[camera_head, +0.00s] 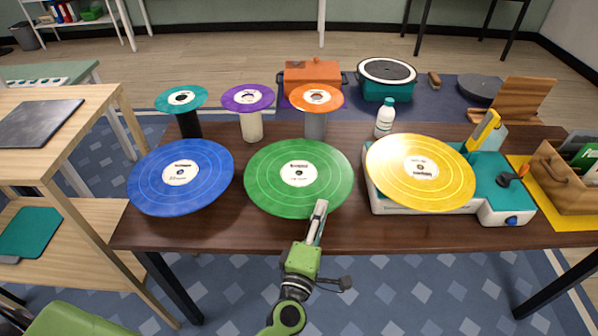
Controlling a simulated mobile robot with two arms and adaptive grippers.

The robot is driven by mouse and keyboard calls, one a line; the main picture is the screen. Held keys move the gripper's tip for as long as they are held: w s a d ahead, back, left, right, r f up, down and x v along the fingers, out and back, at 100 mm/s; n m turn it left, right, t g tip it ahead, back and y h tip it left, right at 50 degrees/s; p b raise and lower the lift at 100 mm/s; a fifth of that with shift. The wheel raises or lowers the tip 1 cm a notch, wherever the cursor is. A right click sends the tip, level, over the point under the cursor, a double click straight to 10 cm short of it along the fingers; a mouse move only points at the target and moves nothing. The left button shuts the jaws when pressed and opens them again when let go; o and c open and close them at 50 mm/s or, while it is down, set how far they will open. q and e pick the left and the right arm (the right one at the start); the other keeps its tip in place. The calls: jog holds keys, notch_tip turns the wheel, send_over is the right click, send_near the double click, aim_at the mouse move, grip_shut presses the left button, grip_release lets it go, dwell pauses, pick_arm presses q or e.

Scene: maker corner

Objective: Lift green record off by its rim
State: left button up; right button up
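The green record (270,180) lies flat at the middle of the dark table, with a white label. What holds it from below is hidden. My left gripper (318,217) reaches in from the front, and a pale finger overlaps the record's front rim, slightly right of its middle. The fingers show nearly edge-on, with one over the other, so I cannot tell whether they are shut on the rim. My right gripper is not in view.
A blue record (207,187) is close on the left, and a yellow record (440,180) covers part of a teal turntable (490,180) on the right. Behind stand small teal (170,102), purple (236,100) and orange (335,100) discs on posts, and a white bottle (385,120).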

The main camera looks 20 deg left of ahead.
aim_at(325, 194)
pick_arm(q)
jog(key=w, duration=0.7)
jog(key=shift+w+a+f, duration=0.15)
jog(key=shift+f, duration=0.1)
grip_shut()
